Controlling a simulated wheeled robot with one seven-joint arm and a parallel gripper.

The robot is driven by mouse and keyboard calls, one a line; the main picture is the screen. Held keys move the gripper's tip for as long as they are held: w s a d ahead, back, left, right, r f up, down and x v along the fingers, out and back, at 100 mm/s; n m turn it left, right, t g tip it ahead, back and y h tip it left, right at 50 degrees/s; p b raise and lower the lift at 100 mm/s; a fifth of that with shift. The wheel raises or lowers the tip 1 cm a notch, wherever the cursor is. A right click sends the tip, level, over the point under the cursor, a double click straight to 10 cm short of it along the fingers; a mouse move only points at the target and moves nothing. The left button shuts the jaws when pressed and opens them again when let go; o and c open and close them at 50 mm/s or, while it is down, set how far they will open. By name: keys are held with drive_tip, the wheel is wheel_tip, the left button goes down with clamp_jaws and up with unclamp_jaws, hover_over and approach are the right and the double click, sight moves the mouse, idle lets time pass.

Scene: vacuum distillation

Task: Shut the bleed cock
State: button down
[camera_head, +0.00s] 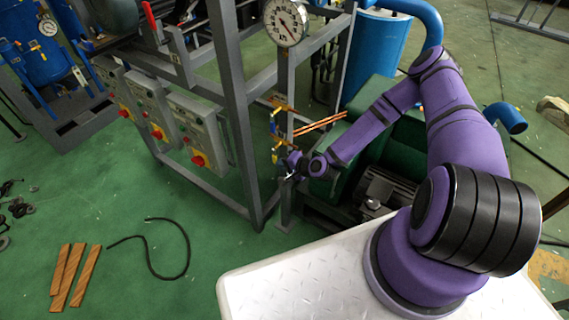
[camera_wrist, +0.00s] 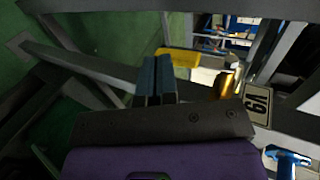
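A yellow lever handle (camera_wrist: 178,57) shows just beyond my fingertips in the wrist view, with a brass fitting (camera_wrist: 230,82) to its right. I take this to be the bleed cock, though no name on it is readable. In the head view, small brass valves with yellow parts (camera_head: 274,127) stand on the grey frame's upright. My gripper (camera_wrist: 157,62) has its two dark fingers side by side with almost no gap, and nothing shows between them. In the head view my gripper (camera_head: 290,167) is small, low beside these valves. Whether a fingertip touches the yellow handle cannot be told.
A number tag (camera_wrist: 257,103) and a blue handle (camera_wrist: 288,157) lie right of my gripper. Grey frame bars surround it. A pressure gauge (camera_head: 286,22) is above, control boxes (camera_head: 198,130) left, a green machine (camera_head: 375,150) right. A black hose (camera_head: 150,245) lies on the floor.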

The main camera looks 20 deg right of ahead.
drive_tip(key=shift+w+a+f, duration=0.15)
drive_tip(key=shift+w+a, duration=0.05)
drive_tip(key=shift+w, duration=0.05)
idle(0.6)
drive_tip(key=shift+d, duration=0.1)
